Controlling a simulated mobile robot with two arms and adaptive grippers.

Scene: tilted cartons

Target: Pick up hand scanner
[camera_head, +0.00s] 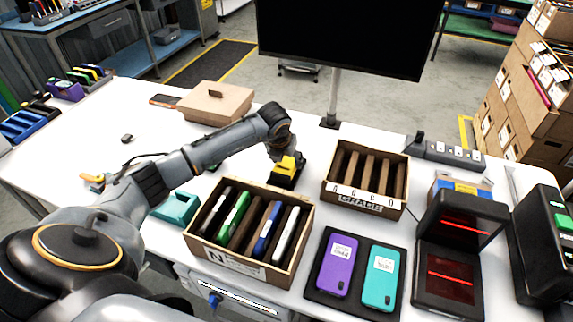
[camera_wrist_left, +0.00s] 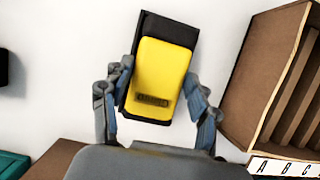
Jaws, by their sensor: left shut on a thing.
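The hand scanner (camera_head: 287,168) is a yellow block with a black part beneath or behind it. It is on or just above the white table, behind the open carton with phones; I cannot tell whether it touches the table. My left gripper (camera_head: 282,153) reaches down to it from above. In the left wrist view the yellow scanner (camera_wrist_left: 158,78) lies between the two fingers of my left gripper (camera_wrist_left: 160,100), which are shut on its sides. A dark label shows on its yellow face. My right gripper is in neither view.
A carton with several phones (camera_head: 222,256) stands in front of the scanner. A slotted carton (camera_head: 385,212) stands to its right. A black tray (camera_head: 313,290) with purple and teal phones and a red-lit device (camera_head: 445,285) are at front right. A monitor stand (camera_head: 333,100) rises behind.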

